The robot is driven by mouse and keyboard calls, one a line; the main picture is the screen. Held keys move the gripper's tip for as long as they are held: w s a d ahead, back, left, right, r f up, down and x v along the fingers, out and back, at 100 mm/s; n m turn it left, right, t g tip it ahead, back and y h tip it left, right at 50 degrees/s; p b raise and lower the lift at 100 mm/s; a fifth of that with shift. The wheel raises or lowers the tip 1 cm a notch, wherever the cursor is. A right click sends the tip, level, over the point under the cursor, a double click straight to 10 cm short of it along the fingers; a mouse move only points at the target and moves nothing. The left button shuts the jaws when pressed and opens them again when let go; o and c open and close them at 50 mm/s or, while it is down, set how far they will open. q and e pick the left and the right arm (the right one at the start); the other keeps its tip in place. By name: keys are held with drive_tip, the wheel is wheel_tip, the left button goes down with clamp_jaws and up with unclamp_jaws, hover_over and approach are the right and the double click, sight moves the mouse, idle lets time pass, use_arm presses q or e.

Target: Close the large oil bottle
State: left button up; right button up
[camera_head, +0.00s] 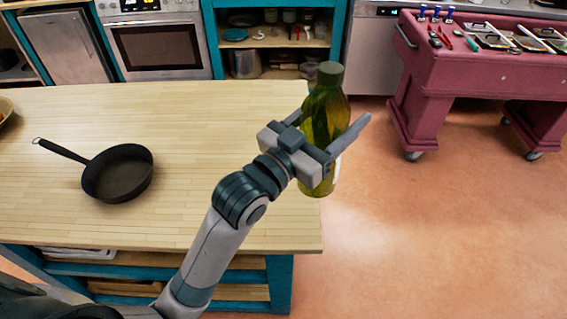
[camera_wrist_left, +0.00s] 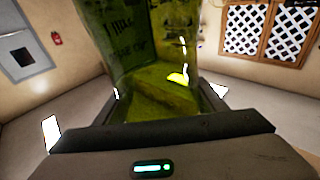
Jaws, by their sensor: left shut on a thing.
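The large oil bottle (camera_head: 325,115) is green, see-through glass and stands roughly upright at the right end of the wooden worktop. A dark green cap (camera_head: 330,69) sits on its top. My left gripper (camera_head: 334,119) is shut on the bottle's body, one finger on each side, below the neck. The bottle's green body (camera_wrist_left: 150,60) also fills the middle of the left wrist view, between the fingers; its top is out of that view. Whether the bottle's base touches anything I cannot tell. My right gripper is not in view.
A black frying pan (camera_head: 117,173) lies on the left of the worktop (camera_head: 210,130); the middle is clear. A purple trolley (camera_head: 480,65) with tools and trays stands at the back right. An oven (camera_head: 158,48) and open shelves (camera_head: 275,65) are behind. Open floor (camera_head: 440,230) lies to the right.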

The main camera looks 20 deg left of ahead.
use_arm(q)
drive_tip(key=w+a+f+p, duration=0.1)
drive_tip(key=w+a+f, duration=0.1)
drive_tip(key=a, duration=0.3)
drive_tip(key=w+a+f+p, duration=0.1)
drive_tip(key=w+a+f, duration=0.1)
drive_tip(key=a+f, duration=0.2)
drive_tip(key=shift+w+a+f, duration=0.4)
drive_tip(key=shift+a, duration=0.25)
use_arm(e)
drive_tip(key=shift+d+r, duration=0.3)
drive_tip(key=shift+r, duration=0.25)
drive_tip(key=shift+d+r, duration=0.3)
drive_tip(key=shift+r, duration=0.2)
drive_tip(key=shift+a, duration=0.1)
use_arm(q)
wheel_tip(320, 180, down, 4)
drive_tip(key=shift+p, duration=0.55)
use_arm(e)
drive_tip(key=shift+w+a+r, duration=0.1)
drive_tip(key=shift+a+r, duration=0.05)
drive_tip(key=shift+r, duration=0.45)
use_arm(q)
drive_tip(key=shift+f, duration=0.1)
